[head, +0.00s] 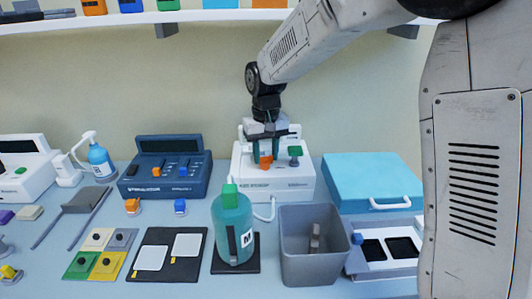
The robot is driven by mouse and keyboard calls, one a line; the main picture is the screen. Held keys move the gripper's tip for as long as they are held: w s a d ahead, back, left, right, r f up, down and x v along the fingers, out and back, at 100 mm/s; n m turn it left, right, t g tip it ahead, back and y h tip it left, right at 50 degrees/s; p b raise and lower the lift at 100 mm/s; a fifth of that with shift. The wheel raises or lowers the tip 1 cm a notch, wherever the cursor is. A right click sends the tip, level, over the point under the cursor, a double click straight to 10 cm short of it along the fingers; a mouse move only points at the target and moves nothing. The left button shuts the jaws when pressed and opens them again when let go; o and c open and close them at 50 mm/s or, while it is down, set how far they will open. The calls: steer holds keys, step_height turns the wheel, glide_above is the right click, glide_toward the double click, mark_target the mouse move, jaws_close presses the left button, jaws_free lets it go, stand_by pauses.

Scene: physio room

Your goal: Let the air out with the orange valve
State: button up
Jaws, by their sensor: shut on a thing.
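The gripper is shut on the valve. A green knob (295,152) stands on the same device just right of my gripper. The back of the white device is partly hidden behind my gripper. A pale tube (270,209) runs from the device toward the table.
A dark blue device (135,186) stands left and a teal case (365,172) right. In front are a green bottle (232,229), a grey bin (297,258) and a black pad with white squares (140,278). A shelf (165,17) runs above.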

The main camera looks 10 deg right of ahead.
steer(key=shift+r+m, duration=0.1)
steer(key=shift+m, duration=0.5)
steer(key=o, duration=1)
step_height(320, 180, up, 8)
steer(key=shift+f, duration=0.1)
